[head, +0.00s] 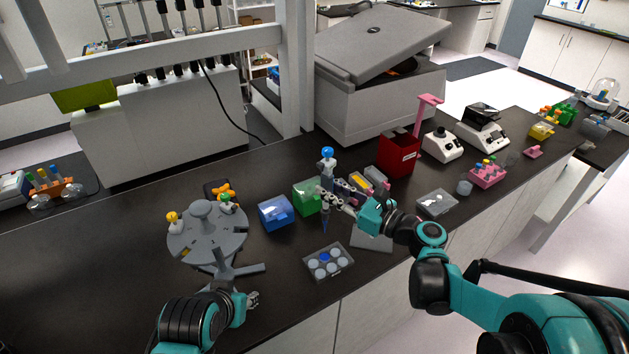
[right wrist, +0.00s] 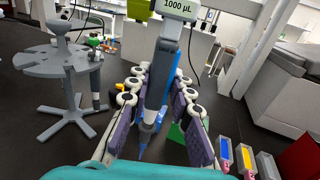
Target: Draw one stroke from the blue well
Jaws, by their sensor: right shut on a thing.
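My right gripper (head: 327,197) is shut on a pipette (head: 327,165) with a blue top. The pipette is held about upright, its blue tip pointing down. In the right wrist view the fingers (right wrist: 158,112) close around the pipette (right wrist: 166,62), whose display reads 1000 µL. A clear well plate (head: 343,252) with several round wells lies on the bench. Its blue well (head: 324,257) is in the back row. The pipette tip (head: 324,226) is above and apart from this well. My left gripper (head: 252,300) is low at the front left, apart from the plate; its finger opening is unclear.
A grey round pipette stand (head: 204,238) is at left. A blue box (head: 275,214) and a green box (head: 306,198) stand behind the plate. A grey pad (head: 371,241) lies right of it, and a red bin (head: 397,155) farther back. The bench's left front is clear.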

